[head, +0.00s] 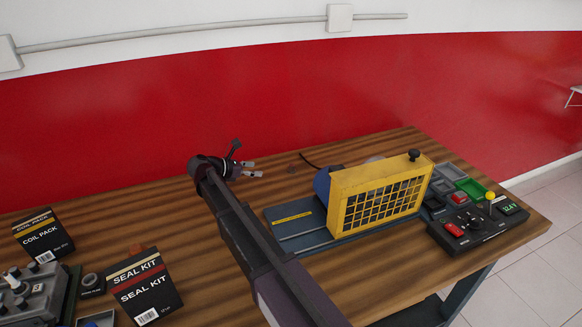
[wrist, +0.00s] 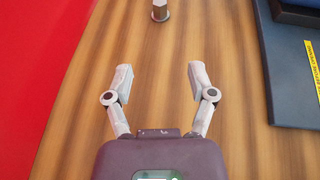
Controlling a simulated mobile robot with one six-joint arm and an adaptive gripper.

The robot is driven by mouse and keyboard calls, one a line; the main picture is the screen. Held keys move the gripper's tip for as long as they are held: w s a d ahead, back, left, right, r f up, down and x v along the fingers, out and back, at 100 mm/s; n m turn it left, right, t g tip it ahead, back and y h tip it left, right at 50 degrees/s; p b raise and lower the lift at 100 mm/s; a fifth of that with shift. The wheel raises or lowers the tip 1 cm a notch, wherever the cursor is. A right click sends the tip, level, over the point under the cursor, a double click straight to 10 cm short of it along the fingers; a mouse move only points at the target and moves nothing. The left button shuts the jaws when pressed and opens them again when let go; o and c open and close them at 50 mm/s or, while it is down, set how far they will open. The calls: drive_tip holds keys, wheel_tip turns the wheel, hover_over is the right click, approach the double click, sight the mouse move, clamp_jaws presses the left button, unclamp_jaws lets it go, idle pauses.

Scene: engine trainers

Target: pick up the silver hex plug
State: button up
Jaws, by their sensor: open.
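The silver hex plug (wrist: 160,11) stands on the wooden table at the top edge of the wrist view, partly cut off by the frame. It shows small and unclear in the head view (head: 291,168), just right of my fingertips. My gripper (wrist: 159,80) is open and empty, its two fingers spread and pointing toward the plug. The plug is in line with the gap between the fingers, beyond the tips and not touching them. In the head view my gripper (head: 256,169) is over the back part of the table.
A blue base (head: 297,222) with a yellow mesh guard (head: 380,200) stands right of my arm. A control box (head: 475,230) is at the far right. A seal kit box (head: 146,287) and a coil pack box (head: 43,236) stand left. The red wall (head: 100,145) is behind.

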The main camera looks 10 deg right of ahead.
drive_tip(key=shift+d, duration=0.1)
idle(0.3)
drive_tip(key=b, duration=0.3)
approach(289, 169)
drive_tip(key=x, duration=0.2)
drive_tip(key=shift+w+d+f, duration=0.1)
drive_tip(key=shift+d+f, duration=0.15)
drive_tip(key=shift+f, duration=0.15)
drive_tip(key=shift+w+d+f, duration=0.15)
drive_tip(key=shift+w+d, duration=0.1)
drive_tip(key=shift+d, duration=0.3)
drive_tip(key=shift+r+b+x, duration=0.2)
drive_tip(key=shift+b+x, duration=0.75)
drive_tip(key=shift+x, duration=1.6)
drive_tip(key=shift+d, duration=0.1)
clamp_jaws()
